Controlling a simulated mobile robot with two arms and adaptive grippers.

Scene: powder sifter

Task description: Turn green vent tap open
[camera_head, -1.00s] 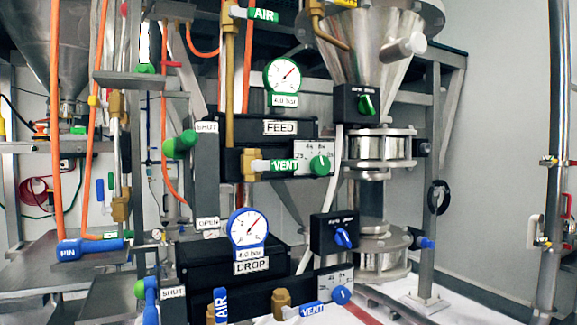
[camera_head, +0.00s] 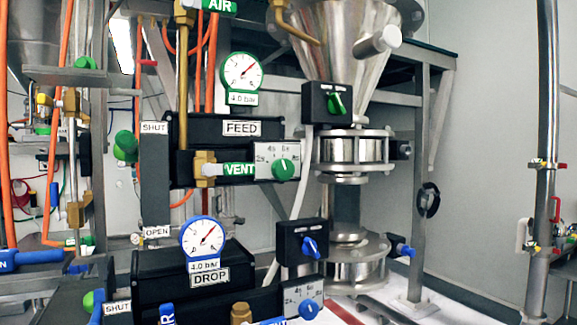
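The green vent tap (camera_head: 238,169) is a green handle labelled VENT on a brass valve body (camera_head: 204,169). Its handle lies level and points right from the brass body, below the black FEED box (camera_head: 225,130). A green knob (camera_head: 283,169) on a white dial plate sits just right of the handle tip. The green-rimmed gauge (camera_head: 242,71) above reads about 4.0 bar on its label. Neither of my grippers shows in the head view.
Below is a blue set: a gauge (camera_head: 203,238), the DROP box (camera_head: 208,277) and a blue VENT handle (camera_head: 273,322) at the bottom edge. Black switch boxes with a green switch (camera_head: 336,103) and a blue switch (camera_head: 310,247) stand to the right. A white hose (camera_head: 301,190) hangs right of the green knob.

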